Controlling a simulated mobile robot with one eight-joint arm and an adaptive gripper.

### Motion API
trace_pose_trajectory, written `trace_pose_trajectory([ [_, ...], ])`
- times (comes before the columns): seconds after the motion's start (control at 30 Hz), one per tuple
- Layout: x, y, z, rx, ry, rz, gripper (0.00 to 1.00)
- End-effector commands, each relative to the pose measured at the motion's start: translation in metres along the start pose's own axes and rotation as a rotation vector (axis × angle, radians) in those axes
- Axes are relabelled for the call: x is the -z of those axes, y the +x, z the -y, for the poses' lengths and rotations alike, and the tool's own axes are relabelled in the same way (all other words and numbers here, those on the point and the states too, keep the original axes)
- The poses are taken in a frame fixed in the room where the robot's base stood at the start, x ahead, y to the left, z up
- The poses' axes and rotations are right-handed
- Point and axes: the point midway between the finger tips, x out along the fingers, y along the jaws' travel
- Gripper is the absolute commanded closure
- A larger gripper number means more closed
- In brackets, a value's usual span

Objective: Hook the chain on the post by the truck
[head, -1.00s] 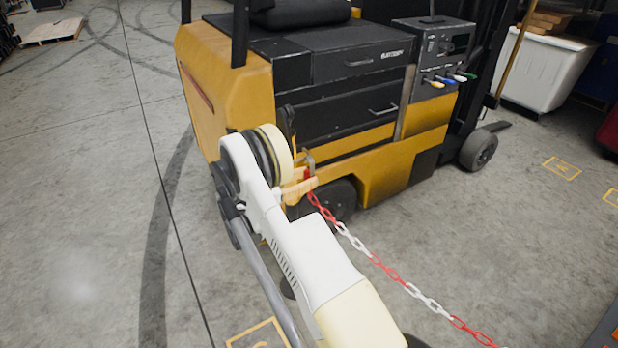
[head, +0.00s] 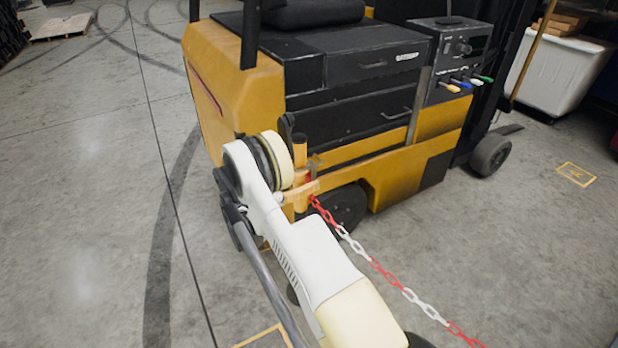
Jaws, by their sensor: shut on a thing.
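The red and white chain (head: 372,262) runs from my gripper down to the lower right and out of the picture. My gripper (head: 311,187) is mostly behind my own wrist; it is shut on the chain's end, by a small red piece. The yellow post (head: 300,148) stands upright just beyond my wrist, its top showing; the rest is largely covered by my arm. The gripper is beside the post, below its top. Whether the chain's end touches the post cannot be told. The yellow and black truck (head: 390,165) stands right behind them.
The truck's rear wheel (head: 345,208) is close behind the gripper. A white bin (head: 560,70) stands at the upper right. A pallet (head: 60,27) lies far off at the upper left. The concrete floor on the left is clear, with yellow markings (head: 576,174) at right.

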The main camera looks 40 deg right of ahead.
Motion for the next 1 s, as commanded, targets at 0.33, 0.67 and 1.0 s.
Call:
trace_pose_trajectory([
  [0.33, 0.004, 0.001, -0.001, 0.0, 0.0, 0.0, 1.0],
  [0.67, 0.004, 0.001, -0.001, -0.002, 0.0, 0.001, 0.43],
  [1.0, 0.004, -0.02, -0.002, -0.006, 0.0, 0.0, 0.43],
])
